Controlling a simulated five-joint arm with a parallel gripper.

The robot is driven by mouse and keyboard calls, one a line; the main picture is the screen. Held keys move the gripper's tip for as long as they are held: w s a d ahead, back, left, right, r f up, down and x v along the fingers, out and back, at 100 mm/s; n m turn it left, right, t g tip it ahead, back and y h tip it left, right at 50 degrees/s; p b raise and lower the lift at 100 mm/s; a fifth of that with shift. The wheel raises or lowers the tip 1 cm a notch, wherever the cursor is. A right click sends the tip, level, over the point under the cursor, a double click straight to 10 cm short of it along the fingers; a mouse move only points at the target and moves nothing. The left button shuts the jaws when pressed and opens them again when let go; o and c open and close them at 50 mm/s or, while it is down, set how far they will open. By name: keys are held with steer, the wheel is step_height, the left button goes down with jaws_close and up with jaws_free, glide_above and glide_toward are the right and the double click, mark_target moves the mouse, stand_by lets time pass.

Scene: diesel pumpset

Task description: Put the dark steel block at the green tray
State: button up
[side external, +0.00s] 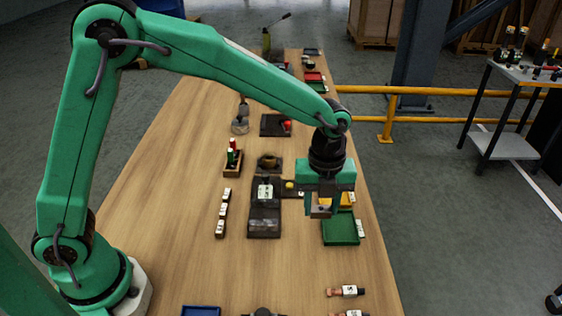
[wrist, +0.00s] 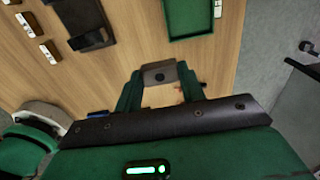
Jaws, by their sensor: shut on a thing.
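My gripper (side external: 321,207) is shut on the dark steel block (side external: 320,212), holding it in the air. In the side view it is just up and left of the green tray (side external: 341,241). In the wrist view the block (wrist: 159,73) shows as a grey piece with a dark hole, between the green fingertips. The green tray (wrist: 190,37) lies beyond it at the top of that view, and its visible floor looks empty. The block's height above the table is hard to tell.
A dark fixture (side external: 264,222) stands left of the tray, with several small labelled pieces (side external: 222,213) further left. Labelled parts (side external: 346,291) and a blue tray (side external: 201,311) lie nearer. Bare wood is between them.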

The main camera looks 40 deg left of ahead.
glide_above(340, 236)
step_height(340, 236, down, 2)
steer(key=shift+w+f, duration=0.15)
steer(key=shift+f, duration=0.05)
steer(key=shift+f, duration=0.25)
steer(key=shift+f, duration=3.45)
steer(key=shift+f, duration=0.3)
steer(key=o, duration=1.2)
steer(key=shift+o, duration=0.2)
step_height(340, 236, up, 7)
